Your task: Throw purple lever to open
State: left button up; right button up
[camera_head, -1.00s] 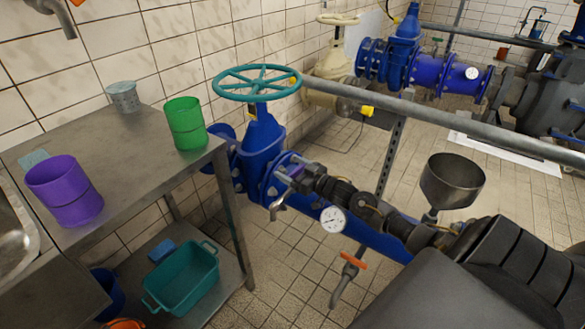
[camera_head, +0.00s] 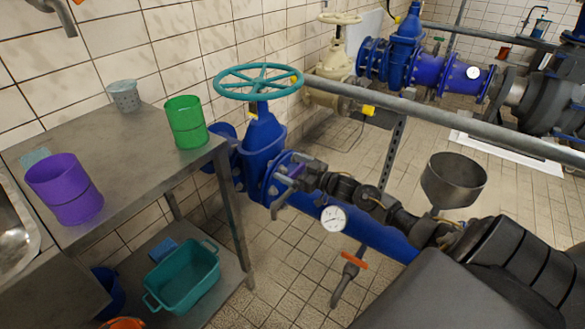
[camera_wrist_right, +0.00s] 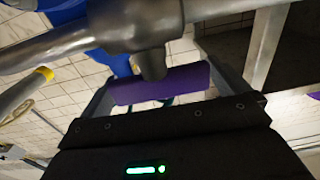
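The purple lever (camera_wrist_right: 160,84) shows in the right wrist view as a flat purple bar. It lies between the two spread fingers of my right gripper (camera_wrist_right: 163,92). A grey pipe fitting stands in front of its middle. I cannot tell whether the fingers touch it. The lever is not clear there. My left gripper is not in view.
A teal handwheel (camera_head: 258,68) tops the blue valve. A pressure gauge (camera_head: 333,218) and an orange-handled tap (camera_head: 354,261) are close to my right arm. A metal table (camera_head: 130,175) with a purple cup (camera_head: 66,189) and green cup (camera_head: 187,122) stands at left. A long grey rail (camera_head: 450,119) runs behind.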

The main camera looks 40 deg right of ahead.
jog(key=shift+s, duration=0.1)
jog(key=shift+s+d, duration=0.15)
jog(key=shift+s, duration=0.2)
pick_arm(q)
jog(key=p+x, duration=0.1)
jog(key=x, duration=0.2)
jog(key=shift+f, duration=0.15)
pick_arm(e)
jog(key=v, duration=0.9)
jog(key=shift+s, duration=0.4)
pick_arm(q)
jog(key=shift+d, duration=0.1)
pick_arm(e)
jog(key=shift+d, duration=0.15)
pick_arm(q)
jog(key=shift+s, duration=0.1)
